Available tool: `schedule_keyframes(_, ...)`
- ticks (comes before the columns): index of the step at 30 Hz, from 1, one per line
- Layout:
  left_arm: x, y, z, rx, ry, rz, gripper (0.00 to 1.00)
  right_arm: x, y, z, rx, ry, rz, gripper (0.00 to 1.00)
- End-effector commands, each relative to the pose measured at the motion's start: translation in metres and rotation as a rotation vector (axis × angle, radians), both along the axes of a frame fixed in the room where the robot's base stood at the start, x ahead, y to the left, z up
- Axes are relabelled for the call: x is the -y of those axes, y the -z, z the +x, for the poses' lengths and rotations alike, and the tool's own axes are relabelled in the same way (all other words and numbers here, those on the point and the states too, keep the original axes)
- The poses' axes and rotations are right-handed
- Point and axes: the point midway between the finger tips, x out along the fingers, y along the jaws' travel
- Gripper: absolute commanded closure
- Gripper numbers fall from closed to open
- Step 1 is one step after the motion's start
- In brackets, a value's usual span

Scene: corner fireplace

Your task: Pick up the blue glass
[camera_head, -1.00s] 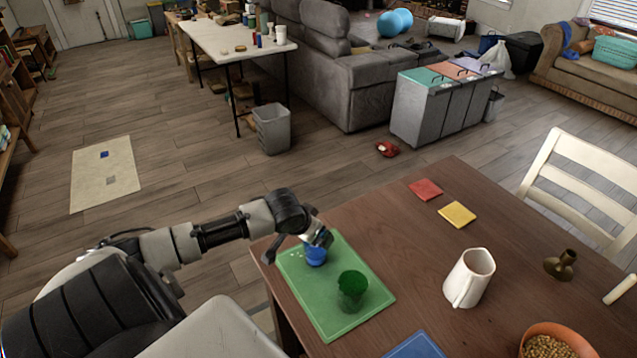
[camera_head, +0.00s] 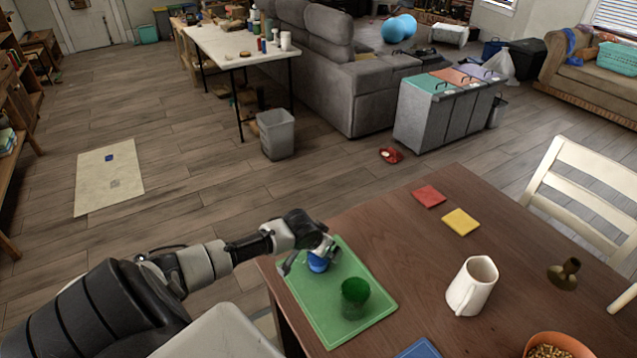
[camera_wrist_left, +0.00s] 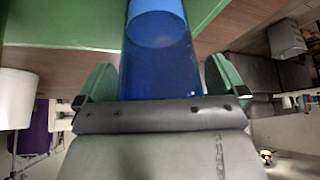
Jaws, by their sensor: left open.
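The blue glass (camera_head: 318,263) stands at the back left part of the green mat (camera_head: 341,321) on the wooden table. My left gripper (camera_head: 310,256) is at the glass, its arm coming in from the left. In the left wrist view the blue glass (camera_wrist_left: 160,60) lies between the two open green-padded fingers (camera_wrist_left: 160,85). A narrow gap seems to show on each side of it. The gripper hides part of the glass in the head view. My right gripper is in neither view.
A green glass (camera_head: 354,297) stands on the same mat, close in front of the blue glass. A white pitcher (camera_head: 473,286) stands to the right. Red (camera_head: 428,196) and yellow (camera_head: 460,221) squares lie flat behind. The table between them is clear.

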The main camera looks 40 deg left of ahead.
Motion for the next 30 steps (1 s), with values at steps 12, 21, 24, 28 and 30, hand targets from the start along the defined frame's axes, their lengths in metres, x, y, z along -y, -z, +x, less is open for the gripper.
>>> schedule_keyframes(12, 0.0, 0.0, 0.0, 0.0, -0.001, 0.0, 0.6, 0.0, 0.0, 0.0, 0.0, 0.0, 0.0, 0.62)
schedule_keyframes(21, -0.001, -0.002, 0.0, 0.001, -0.001, 0.0, 0.6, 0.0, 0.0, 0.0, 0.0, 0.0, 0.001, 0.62)
schedule_keyframes(24, -0.001, -0.004, 0.0, 0.001, -0.001, 0.0, 0.6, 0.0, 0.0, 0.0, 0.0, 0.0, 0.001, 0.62)
schedule_keyframes(28, -0.001, -0.011, 0.0, 0.001, -0.001, 0.0, 0.6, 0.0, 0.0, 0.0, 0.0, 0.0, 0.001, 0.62)
schedule_keyframes(30, -0.001, -0.016, 0.001, 0.003, -0.001, 0.0, 0.6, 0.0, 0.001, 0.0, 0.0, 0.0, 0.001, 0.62)
